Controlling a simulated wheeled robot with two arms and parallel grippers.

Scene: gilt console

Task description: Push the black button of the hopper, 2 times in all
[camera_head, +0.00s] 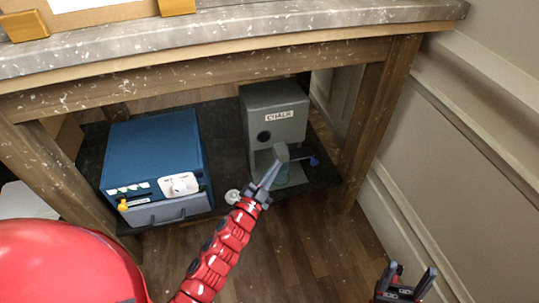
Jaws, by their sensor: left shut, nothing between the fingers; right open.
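The hopper (273,105) is a tall grey box with a white label, standing on the dark low shelf under the table. Its round black button (264,136) is on the front face below the label and is in plain view. My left gripper (271,170) is shut and empty, in front of the hopper's lower part. Its tips are below the button and appear apart from it; the exact depth gap is hard to tell. It partly hides a teal container (293,175) under the hopper's spout. My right gripper (406,279) is open and empty at the lower right, well away from the hopper.
A blue box (152,150) with a white dial and a grey drawer stands left of the hopper.

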